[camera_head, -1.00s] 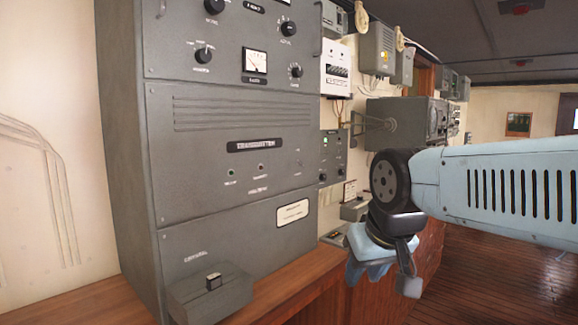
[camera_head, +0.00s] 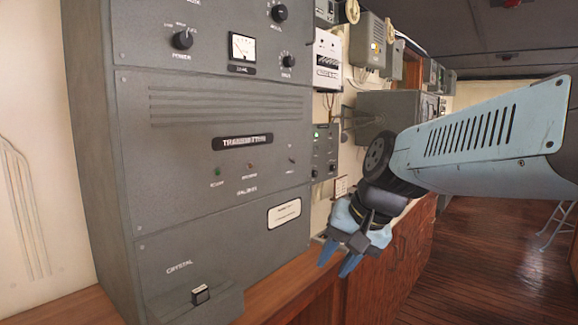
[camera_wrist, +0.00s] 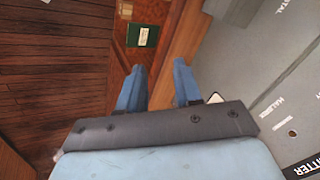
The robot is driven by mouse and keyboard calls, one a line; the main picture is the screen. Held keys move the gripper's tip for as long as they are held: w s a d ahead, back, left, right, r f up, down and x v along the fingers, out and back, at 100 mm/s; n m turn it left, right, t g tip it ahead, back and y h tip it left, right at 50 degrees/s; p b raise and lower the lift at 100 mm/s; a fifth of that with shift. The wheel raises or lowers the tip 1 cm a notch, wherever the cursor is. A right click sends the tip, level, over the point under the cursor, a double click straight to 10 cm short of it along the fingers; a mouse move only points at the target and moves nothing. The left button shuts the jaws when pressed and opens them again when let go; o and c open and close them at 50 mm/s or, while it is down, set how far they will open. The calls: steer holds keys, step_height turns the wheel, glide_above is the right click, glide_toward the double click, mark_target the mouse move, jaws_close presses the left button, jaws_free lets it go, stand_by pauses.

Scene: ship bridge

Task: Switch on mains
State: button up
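A grey transmitter cabinet (camera_head: 210,210) fills the left of the head view.
A wooden counter (camera_head: 268,304) runs under the cabinet. A small grey box with a green light (camera_head: 325,150) is on the wall behind. Open wooden floor (camera_head: 460,270) lies at right.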

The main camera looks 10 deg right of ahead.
steer(key=w+a+r+m+y, duration=0.2)
steer(key=w+m+y, duration=0.2)
steer(key=w+m, duration=0.3)
steer(key=m+t+y, duration=0.3)
steer(key=m+t, duration=0.7)
steer(key=m, duration=0.7)
glide_toward(293, 161)
steer(key=x, duration=0.7)
steer(key=shift+w+f, duration=0.15)
steer(key=shift+f, duration=0.25)
jaws_close()
